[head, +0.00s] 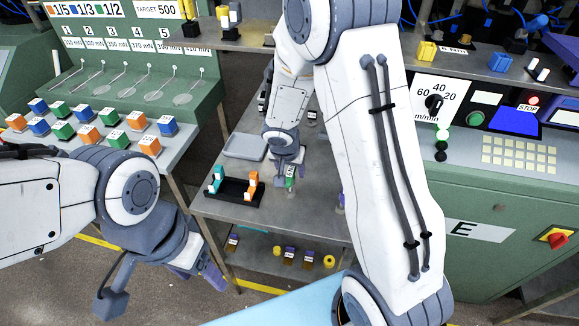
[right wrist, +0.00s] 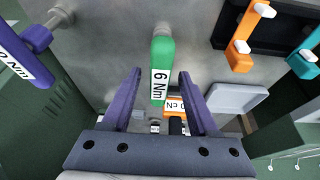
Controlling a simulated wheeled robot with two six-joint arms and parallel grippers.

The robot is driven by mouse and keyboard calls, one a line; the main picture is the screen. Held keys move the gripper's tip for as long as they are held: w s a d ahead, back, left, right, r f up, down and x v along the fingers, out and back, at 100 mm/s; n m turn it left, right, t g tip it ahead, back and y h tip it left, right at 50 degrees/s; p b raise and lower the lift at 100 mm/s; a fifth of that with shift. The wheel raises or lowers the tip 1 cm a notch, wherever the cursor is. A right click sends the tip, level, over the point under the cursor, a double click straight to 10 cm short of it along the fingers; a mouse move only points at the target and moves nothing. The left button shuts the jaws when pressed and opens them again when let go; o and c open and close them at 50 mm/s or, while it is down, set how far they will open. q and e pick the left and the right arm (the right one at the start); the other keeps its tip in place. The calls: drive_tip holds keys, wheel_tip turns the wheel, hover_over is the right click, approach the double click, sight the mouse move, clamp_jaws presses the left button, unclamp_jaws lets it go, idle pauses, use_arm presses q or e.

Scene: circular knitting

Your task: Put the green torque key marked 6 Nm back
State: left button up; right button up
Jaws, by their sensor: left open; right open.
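The green torque key marked 6 Nm (right wrist: 162,55) lies between the spread purple fingers of my right gripper (right wrist: 159,82) in the right wrist view. The fingers stand on both sides of it with gaps visible. In the head view the green key (head: 291,181) shows small under my right gripper (head: 287,165), over the steel table. A black holder (head: 236,203) left of it carries a teal key (head: 216,180) and an orange key (head: 251,186). My left gripper (head: 213,273) is open and empty at lower left, away from the table.
A grey tray (head: 245,146) lies behind the black holder. A purple key (right wrist: 22,55) stands to the left in the right wrist view. A lower shelf holds several yellow and dark parts. My right arm hides much of the table's right side.

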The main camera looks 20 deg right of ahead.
drive_tip(key=shift+r, duration=0.35)
drive_tip(key=p+v, duration=0.2)
drive_tip(key=v, duration=0.9)
drive_tip(key=s+a+r+n+g+y, duration=0.1)
drive_tip(key=s+a+r+n, duration=0.1)
drive_tip(key=s+a+n, duration=0.4)
drive_tip(key=s+a+r+n+g+y, duration=0.2)
drive_tip(key=s+a+n, duration=0.5)
drive_tip(key=s, duration=1)
drive_tip(key=shift+s+a+r+n, duration=0.25)
drive_tip(key=shift+s+r+n, duration=0.1)
drive_tip(key=shift+r+n, duration=0.35)
